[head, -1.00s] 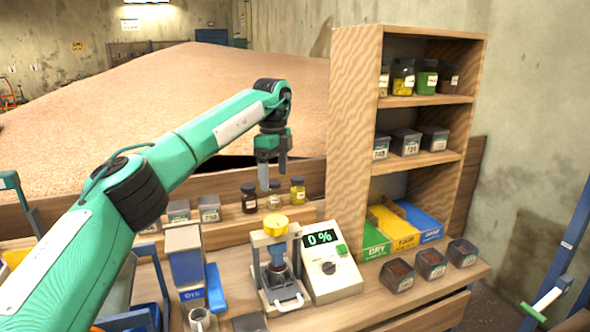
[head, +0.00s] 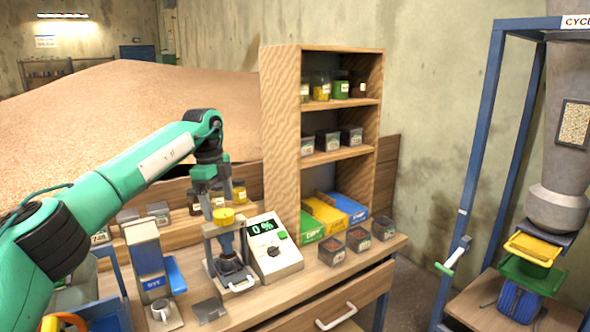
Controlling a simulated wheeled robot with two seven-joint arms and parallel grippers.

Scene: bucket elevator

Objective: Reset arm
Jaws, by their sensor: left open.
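My left arm comes in from the left. Its gripper (head: 206,199) points down, with its fingers apart and nothing seen between them. It hangs in front of the jars on the low back shelf, above and slightly left of the small press (head: 230,258) with the yellow top (head: 223,216). Whether the fingertips touch anything is hard to tell. The meter (head: 270,249) reading 0 % stands just right of the press. My right gripper does not show.
A wooden shelf (head: 279,143) with jars and tins stands behind the bench. Green, yellow and blue bins (head: 312,229) and several sample tins (head: 358,238) sit at the bench's right. A blue frame (head: 470,190) with a chute (head: 556,210) stands right.

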